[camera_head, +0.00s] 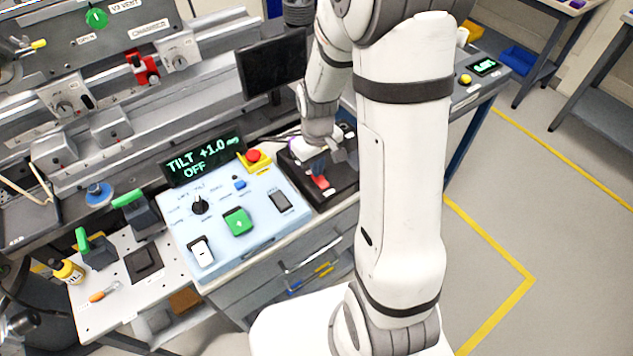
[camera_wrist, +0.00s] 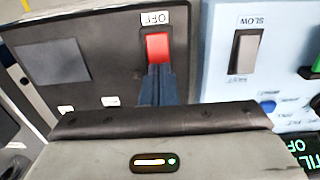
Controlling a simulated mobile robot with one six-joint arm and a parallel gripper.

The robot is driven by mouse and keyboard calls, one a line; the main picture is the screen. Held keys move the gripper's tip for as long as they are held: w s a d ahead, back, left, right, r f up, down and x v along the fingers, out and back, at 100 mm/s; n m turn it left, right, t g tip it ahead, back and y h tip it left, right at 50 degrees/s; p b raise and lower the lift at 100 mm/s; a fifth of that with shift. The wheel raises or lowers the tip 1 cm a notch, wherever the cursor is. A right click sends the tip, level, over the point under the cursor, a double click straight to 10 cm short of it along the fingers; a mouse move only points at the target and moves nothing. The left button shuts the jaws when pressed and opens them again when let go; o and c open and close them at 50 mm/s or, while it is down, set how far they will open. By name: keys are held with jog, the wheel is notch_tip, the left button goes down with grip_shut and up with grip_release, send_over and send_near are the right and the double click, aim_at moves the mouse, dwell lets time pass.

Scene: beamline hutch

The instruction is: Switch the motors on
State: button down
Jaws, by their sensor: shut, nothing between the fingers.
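A black box (camera_head: 345,190) stands right of the pale blue control panel (camera_head: 262,221). On it is a red rocker switch (camera_head: 320,182), which shows larger in the wrist view (camera_wrist: 158,47) beside a small label (camera_wrist: 155,18) that seems to read OFF. My gripper (camera_wrist: 157,70) is shut and empty, its dark fingertips at the near edge of the red switch. I cannot tell whether they touch it. In the head view my gripper (camera_head: 317,168) is above the box. The display (camera_head: 202,157) reads "TILT +1.0" and "OFF".
The blue panel carries a black knob (camera_head: 200,205), a green button (camera_head: 238,222), a white rocker (camera_head: 201,250) and a dark rocker (camera_head: 281,202). A red mushroom button (camera_head: 253,155) on yellow stands at its back edge. A dark monitor (camera_head: 272,72) is behind.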

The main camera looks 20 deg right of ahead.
jog(key=shift+f+b, duration=0.5)
jog(key=shift+f, duration=0.2)
jog(key=shift+r, duration=0.15)
jog(key=shift+r+p, duration=2.6)
jog(key=shift+r, duration=0.85)
jog(key=shift+r, duration=0.1)
jog(key=s+a+r+m+t, duration=0.1)
jog(key=s+r+m+t, duration=0.2)
jog(key=s+r, duration=1.1)
notch_tip(320, 180, up, 3)
jog(key=shift+f+m, duration=0.1)
jog(key=shift+m, duration=0.2)
